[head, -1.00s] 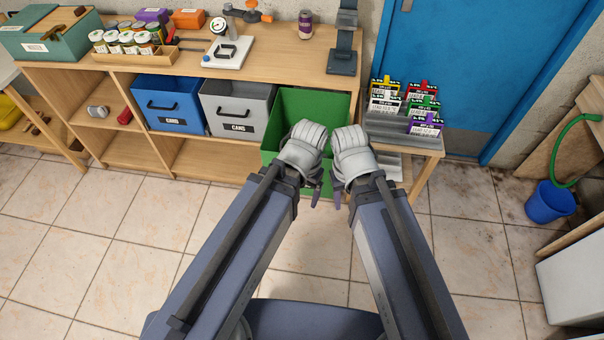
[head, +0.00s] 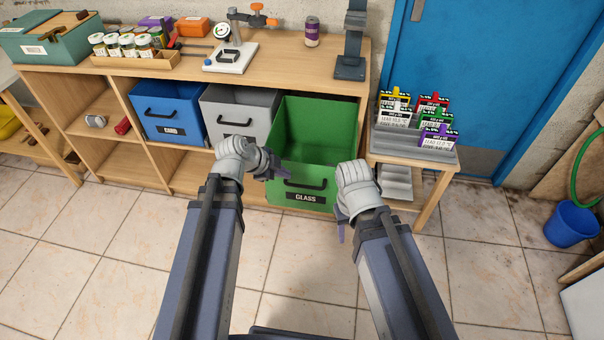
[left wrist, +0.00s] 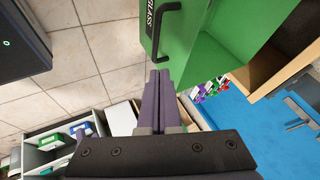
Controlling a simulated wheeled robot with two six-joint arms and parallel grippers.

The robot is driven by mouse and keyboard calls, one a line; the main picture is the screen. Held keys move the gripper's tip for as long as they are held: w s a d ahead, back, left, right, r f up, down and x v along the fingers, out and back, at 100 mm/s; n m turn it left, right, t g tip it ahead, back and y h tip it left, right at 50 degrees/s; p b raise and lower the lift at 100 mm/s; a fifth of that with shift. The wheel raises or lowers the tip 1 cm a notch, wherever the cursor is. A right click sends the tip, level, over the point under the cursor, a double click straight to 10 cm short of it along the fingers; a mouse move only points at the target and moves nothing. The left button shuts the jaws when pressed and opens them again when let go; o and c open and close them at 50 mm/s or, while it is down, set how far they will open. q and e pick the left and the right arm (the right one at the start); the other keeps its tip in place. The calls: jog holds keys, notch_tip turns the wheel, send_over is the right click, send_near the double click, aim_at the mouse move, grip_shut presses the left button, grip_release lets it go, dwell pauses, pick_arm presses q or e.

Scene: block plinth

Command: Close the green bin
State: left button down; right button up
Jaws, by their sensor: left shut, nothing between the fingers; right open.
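The green bin (head: 309,150) is pulled out of the shelf unit like a drawer, and its open top shows. Its front carries a black handle (head: 306,184) and a GLASS label. My left gripper (head: 284,172) is shut and empty by the bin's left front, near the handle. In the left wrist view its fingers (left wrist: 158,85) point at the green front, with the handle (left wrist: 170,45) just beyond the tips; I cannot tell whether they touch. My right gripper (head: 341,230) is at the bin's right front corner, fingers pointing down; it holds nothing that I see.
The blue bin (head: 169,108) and grey bin (head: 237,116) sit in the shelf unit left of the green bin. A small side table (head: 432,166) with labelled boxes stands close on the right. A blue bucket (head: 570,224) is far right. The tiled floor in front is clear.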

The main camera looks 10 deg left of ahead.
pick_arm(q)
jog(key=b, duration=0.8)
send_near(309, 174)
notch_tip(309, 174, down, 4)
jog(key=s+d, duration=0.2)
jog(key=w, duration=0.3)
jog(key=shift+r, duration=0.2)
jog(key=shift+w, duration=0.55)
jog(key=w, duration=2.7)
jog(key=shift+d, duration=0.45)
jog(key=shift+w+r, duration=0.1)
jog(key=shift+w, duration=0.05)
